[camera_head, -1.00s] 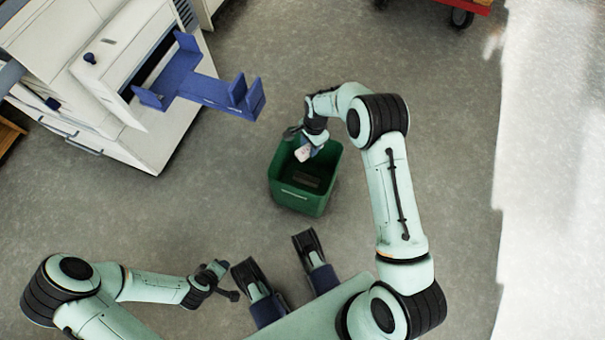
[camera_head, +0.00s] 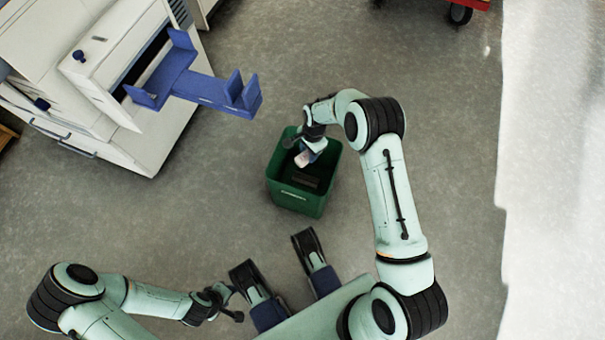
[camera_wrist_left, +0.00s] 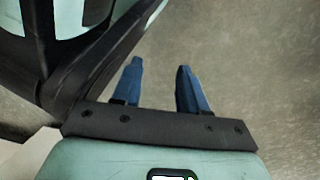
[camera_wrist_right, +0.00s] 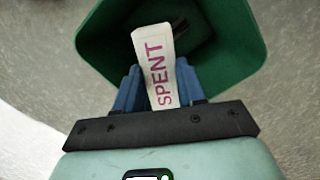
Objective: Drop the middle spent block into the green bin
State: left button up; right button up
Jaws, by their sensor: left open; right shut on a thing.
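My right gripper (camera_head: 314,145) is shut on a pale block, the spent block (camera_head: 303,159), over the open mouth of the green bin (camera_head: 293,200). In the right wrist view the block (camera_wrist_right: 157,65) carries the word SPENT in reddish letters and sits between the blue fingers (camera_wrist_right: 158,88), with the green bin (camera_wrist_right: 232,35) beyond it. A dark flat item (camera_head: 304,181) lies at the bottom of the bin. My left gripper (camera_head: 236,302) is low at the left, away from the bin. In the left wrist view its fingers (camera_wrist_left: 160,80) are apart and empty.
A white machine (camera_head: 120,80) stands at the upper left, with a blue bracket-like holder (camera_head: 205,85) sticking out toward the bin. A red cart (camera_head: 465,5) with black wheels is at the top right.

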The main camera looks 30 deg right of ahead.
jog(key=o, duration=1.1)
pick_arm(q)
jog(key=w+d+r+t+p, duration=0.1)
jog(key=w+r+t+p, duration=0.1)
jog(key=w+r, duration=0.4)
jog(key=shift+w+t+p, duration=0.4)
jog(key=shift+w+p, duration=0.15)
jog(key=shift+p, duration=0.25)
pick_arm(e)
jog(key=r, duration=0.4)
jog(key=d+r, duration=0.1)
jog(key=r, duration=0.8)
jog(key=shift+w+d+r, duration=0.15)
jog(key=shift+d, duration=0.15)
